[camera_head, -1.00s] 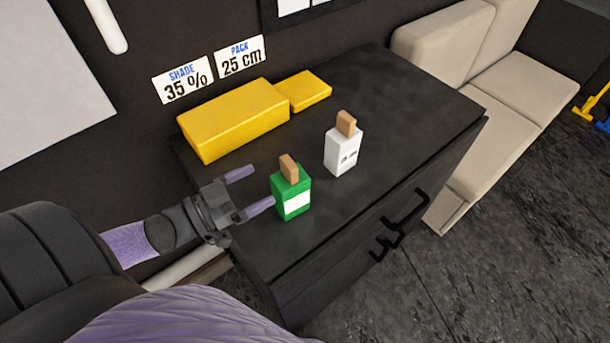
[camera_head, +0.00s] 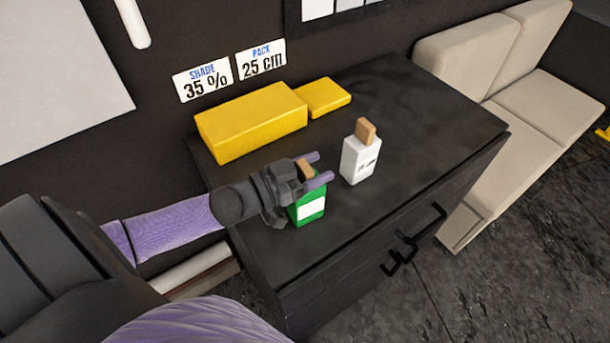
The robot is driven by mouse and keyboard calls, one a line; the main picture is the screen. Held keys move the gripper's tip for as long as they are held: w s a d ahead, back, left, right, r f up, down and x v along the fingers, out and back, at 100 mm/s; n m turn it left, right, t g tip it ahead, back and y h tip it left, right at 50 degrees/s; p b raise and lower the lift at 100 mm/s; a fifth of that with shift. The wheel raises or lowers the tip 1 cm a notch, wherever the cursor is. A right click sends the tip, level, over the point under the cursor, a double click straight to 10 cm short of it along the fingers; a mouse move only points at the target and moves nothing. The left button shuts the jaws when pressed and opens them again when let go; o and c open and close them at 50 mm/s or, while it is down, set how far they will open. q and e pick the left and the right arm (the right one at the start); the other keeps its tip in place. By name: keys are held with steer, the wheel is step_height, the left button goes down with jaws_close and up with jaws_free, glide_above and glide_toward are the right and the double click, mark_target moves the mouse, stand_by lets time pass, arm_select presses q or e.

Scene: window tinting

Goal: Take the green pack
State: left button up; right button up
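The green pack (camera_head: 309,210) stands upright on the black cabinet top near its front left. It has a white label and a tan top piece, which shows between the fingers. My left gripper (camera_head: 316,168) is over the pack's upper part, its two purple fingers apart on either side of the tan top. I cannot tell whether the fingers touch it. The gripper hides part of the pack's upper left. My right gripper is not in view.
A white pack (camera_head: 361,160) with a tan top stands close to the right of my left gripper. Yellow blocks (camera_head: 251,121) lie along the back of the black cabinet (camera_head: 440,115). A beige sofa (camera_head: 520,110) stands to the right. The cabinet top's right side is clear.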

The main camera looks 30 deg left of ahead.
arm_select(q)
jaws_close()
